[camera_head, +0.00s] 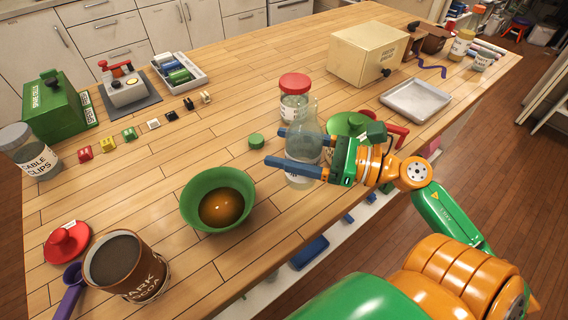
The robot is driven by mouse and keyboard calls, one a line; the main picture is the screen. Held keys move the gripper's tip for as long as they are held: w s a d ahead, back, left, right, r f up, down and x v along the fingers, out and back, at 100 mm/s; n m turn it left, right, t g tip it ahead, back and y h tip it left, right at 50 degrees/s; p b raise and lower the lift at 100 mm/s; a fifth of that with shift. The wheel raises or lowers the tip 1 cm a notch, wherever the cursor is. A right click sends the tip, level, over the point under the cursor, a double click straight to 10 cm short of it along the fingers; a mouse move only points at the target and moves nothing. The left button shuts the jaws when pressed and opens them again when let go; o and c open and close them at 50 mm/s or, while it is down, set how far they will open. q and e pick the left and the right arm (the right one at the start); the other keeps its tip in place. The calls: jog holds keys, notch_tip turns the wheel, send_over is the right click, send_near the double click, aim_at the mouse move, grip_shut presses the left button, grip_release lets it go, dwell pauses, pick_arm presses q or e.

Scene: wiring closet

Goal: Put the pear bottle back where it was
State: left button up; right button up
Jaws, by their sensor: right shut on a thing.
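The pear bottle (306,130) is clear glass with a narrow neck, a wide body and a pale label low down. It looks upright, near the middle of the wooden table's front edge. My right gripper (277,147) comes in from the right and is shut on its body, with blue fingers on either side. I cannot tell whether its base touches the table. A small green cap (256,141) lies on the table to its left. My left gripper is not in view.
A green bowl (187,209) with brown liquid stands left of the bottle. A red-lidded jar (294,84) is close behind it. A green dish (347,118) and a red-handled thing (397,131) are beside my right gripper. A cocoa tin (148,270) stands front left. The table's centre-back is clear.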

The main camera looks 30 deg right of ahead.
jog(key=shift+w+f+b, duration=0.1)
jog(key=shift+w+f, duration=0.2)
jog(key=shift+f, duration=0.6)
jog(key=shift+w+f+b, duration=0.1)
jog(key=shift+w+f, duration=0.15)
jog(key=shift+f, duration=0.6)
jog(key=shift+w+f+b, duration=0.1)
jog(key=shift+w+f, duration=0.2)
jog(key=shift+f, duration=0.6)
jog(key=shift+f, duration=0.15)
jog(key=o, duration=1.3)
jog(key=shift+o, duration=0.2)
